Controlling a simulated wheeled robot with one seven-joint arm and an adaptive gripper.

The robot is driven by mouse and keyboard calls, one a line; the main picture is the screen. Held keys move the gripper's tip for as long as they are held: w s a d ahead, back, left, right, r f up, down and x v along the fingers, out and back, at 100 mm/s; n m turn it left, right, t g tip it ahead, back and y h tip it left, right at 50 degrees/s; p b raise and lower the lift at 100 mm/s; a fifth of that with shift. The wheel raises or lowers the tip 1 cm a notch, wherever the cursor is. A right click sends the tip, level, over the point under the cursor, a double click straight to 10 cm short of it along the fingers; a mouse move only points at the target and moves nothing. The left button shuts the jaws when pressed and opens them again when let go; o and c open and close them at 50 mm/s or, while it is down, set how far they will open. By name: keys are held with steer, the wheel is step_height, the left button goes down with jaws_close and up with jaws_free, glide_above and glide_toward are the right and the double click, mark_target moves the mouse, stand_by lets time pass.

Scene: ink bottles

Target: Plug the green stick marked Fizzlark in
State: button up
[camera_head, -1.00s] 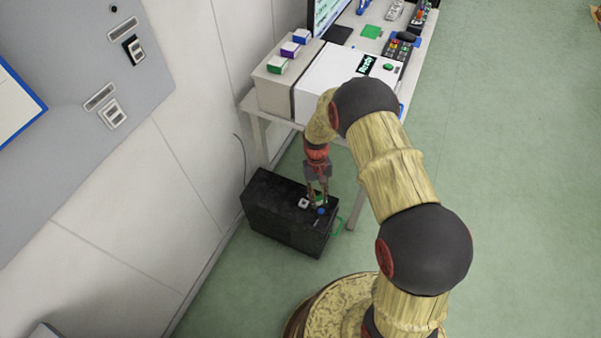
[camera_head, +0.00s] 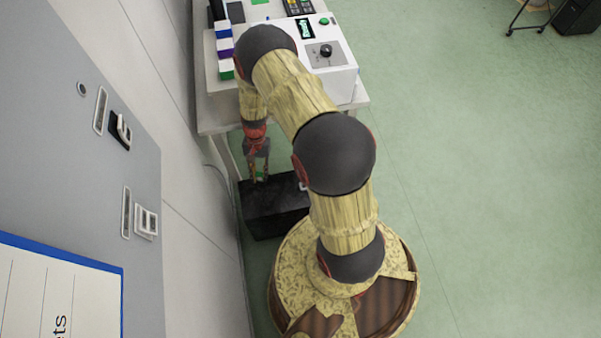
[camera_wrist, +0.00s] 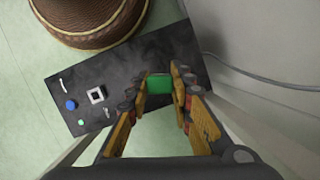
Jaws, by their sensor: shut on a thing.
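My gripper (camera_wrist: 160,90) is shut on a green stick (camera_wrist: 159,84), which shows between its fingertips in the wrist view. No marking on the stick can be read. In the head view the gripper (camera_head: 259,174) and a bit of green hang over the left end of a black box (camera_head: 275,211) on the floor. In the wrist view the top face of the black box (camera_wrist: 125,66) carries a white square piece with a dark middle (camera_wrist: 97,95), a blue round part (camera_wrist: 71,105) and a small green dot (camera_wrist: 81,123). I cannot tell whether stick and box touch.
A table behind the box bears a white machine (camera_head: 335,83) with a black knob, and several colored-front boxes (camera_head: 224,48). A grey wall panel (camera_head: 80,170) is at left. A thin cable (camera_wrist: 265,78) runs along the wall. Green floor is open at right.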

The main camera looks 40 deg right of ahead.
steer(key=s+d+f+m+t+p, duration=0.1)
steer(key=s+d+f+m+t, duration=0.15)
steer(key=s+d+m, duration=0.35)
steer(key=s+d+f+m+t, duration=0.2)
steer(key=s+d+f+m, duration=0.15)
steer(key=d+m, duration=0.5)
steer(key=shift+g, duration=0.25)
steer(key=shift+s+f+b, duration=0.15)
steer(key=shift+f+b, duration=0.75)
steer(key=shift+f, duration=0.3)
steer(key=shift+s+f+b, duration=0.1)
steer(key=shift+f+b, duration=0.75)
steer(key=shift+f, duration=0.35)
steer(key=shift+f+b, duration=0.3)
steer(key=shift+f+b, duration=0.85)
steer(key=shift+b, duration=0.3)
stand_by(0.4)
steer(key=o, duration=1.1)
steer(key=shift+o, duration=1.1)
steer(key=shift+o, duration=1.3)
